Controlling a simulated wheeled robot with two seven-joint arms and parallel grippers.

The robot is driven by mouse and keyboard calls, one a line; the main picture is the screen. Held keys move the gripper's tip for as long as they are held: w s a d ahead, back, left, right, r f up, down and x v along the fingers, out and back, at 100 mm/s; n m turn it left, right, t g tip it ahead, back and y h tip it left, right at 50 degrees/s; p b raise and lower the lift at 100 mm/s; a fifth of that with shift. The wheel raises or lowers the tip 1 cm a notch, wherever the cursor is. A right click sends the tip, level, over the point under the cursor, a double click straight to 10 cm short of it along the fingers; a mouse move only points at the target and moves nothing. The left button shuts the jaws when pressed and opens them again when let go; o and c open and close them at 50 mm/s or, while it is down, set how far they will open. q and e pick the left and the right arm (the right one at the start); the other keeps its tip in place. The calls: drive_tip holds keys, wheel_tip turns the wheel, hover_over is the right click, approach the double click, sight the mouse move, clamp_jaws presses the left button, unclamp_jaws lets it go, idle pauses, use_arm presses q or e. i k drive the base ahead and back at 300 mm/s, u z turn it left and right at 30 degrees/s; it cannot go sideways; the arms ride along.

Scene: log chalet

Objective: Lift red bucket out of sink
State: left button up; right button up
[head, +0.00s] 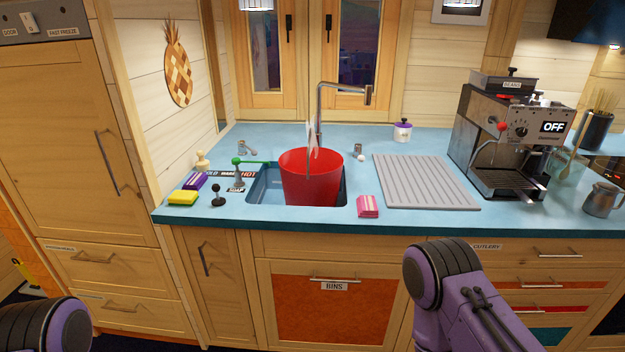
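The red bucket (311,182) stands upright in the sink (264,189), set into the blue counter. Its rim rises above the counter level, and its base is hidden by the sink's front edge. The grey tap (320,112) rises behind the bucket. Purple links of my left arm show at the bottom left and of my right arm at the lower right, both apart from the bucket. Neither gripper's fingers are in view.
The ribbed draining board (425,182) is right of the sink, with the coffee machine (515,135) beyond.

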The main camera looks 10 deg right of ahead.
sight(311, 176)
drive_tip(key=u, duration=1.6)
drive_tip(key=i, duration=1.55)
drive_tip(key=z, duration=3.1)
